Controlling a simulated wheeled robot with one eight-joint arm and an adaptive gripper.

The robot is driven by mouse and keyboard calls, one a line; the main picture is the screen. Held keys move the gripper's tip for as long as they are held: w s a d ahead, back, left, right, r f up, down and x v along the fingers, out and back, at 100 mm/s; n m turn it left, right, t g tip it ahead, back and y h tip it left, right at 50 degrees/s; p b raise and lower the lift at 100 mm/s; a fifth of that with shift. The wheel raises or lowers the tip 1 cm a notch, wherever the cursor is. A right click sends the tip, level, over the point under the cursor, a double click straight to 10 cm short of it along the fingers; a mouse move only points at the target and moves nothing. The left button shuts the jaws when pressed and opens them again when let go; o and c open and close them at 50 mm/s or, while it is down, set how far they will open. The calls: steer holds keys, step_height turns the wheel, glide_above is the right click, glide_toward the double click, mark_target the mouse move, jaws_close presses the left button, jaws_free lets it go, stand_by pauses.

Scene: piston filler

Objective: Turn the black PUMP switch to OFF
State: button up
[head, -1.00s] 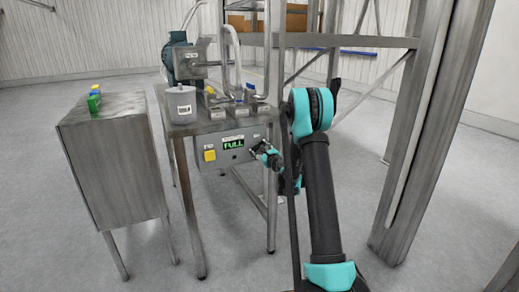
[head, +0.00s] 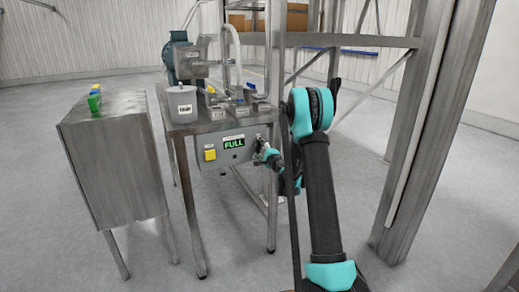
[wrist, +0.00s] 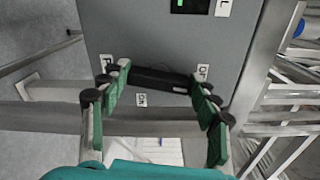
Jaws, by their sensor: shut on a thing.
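The black PUMP switch (wrist: 160,79) is a dark bar on the grey control panel (wrist: 165,35). In the head view my gripper (head: 263,153) is at the right side of the panel and hides the switch.
The panel has a green FULL display (head: 234,143) and a yellow button (head: 210,155). A grey pot (head: 181,105) stands on the machine table. A metal cabinet (head: 115,165) is at the left. A steel rack post (head: 425,140) stands at the right.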

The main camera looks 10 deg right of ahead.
steer(key=shift+f+n, duration=0.1)
steer(key=shift+n, duration=1)
steer(key=o, duration=1.2)
steer(key=shift+c, duration=0.2)
steer(key=v, duration=1.2)
